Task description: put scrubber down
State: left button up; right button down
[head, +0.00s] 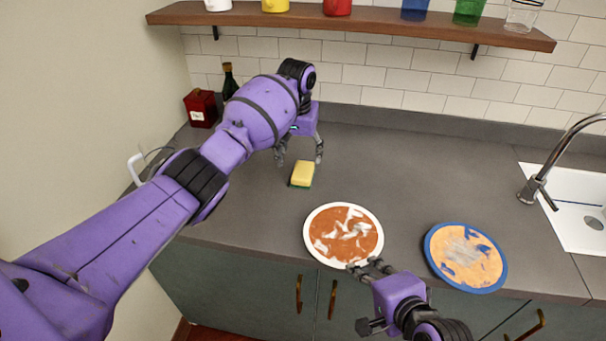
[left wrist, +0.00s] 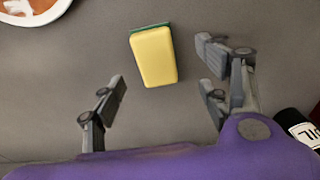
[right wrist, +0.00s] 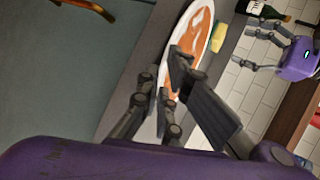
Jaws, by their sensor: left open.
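The scrubber (head: 302,174), a yellow sponge with a green side, lies on the grey counter (head: 390,150). It also shows in the left wrist view (left wrist: 154,56). My left gripper (head: 300,160) is open and empty just behind the scrubber, its fingers spread and apart from it. My right gripper (head: 368,267) is shut on the near rim of a white-rimmed plate (head: 322,254) at the counter's front edge. The plate has an orange-brown, smeared face and also shows in the right wrist view (right wrist: 207,22). The right fingers partly hide its rim.
A blue-rimmed plate (head: 434,262) lies to the right, near the front edge. A sink (head: 565,182) with a faucet (head: 535,188) is at far right. A red canister (head: 201,108) and dark bottle (head: 229,82) stand at back left. A shelf (head: 370,27) holds several cups.

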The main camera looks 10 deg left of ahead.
aim_at(303, 170)
pick_arm(q)
jog(key=shift+w+d+f, duration=0.1)
jog(key=shift+w+f, duration=0.1)
jog(key=shift+f, duration=1)
jog(key=shift+w+d+f, duration=0.1)
jog(key=shift+w+f, duration=0.05)
jog(key=shift+f, duration=1)
jog(key=shift+w+d+f, duration=0.1)
jog(key=shift+w+f, duration=0.1)
jog(key=shift+f, duration=1)
jog(key=shift+c, duration=0.5)
jog(key=c, duration=1.3)
jog(key=shift+o, duration=0.2)
jog(key=shift+r, duration=0.1)
notch_tip(303, 170, up, 10)
jog(key=shift+r, duration=0.1)
notch_tip(303, 170, down, 10)
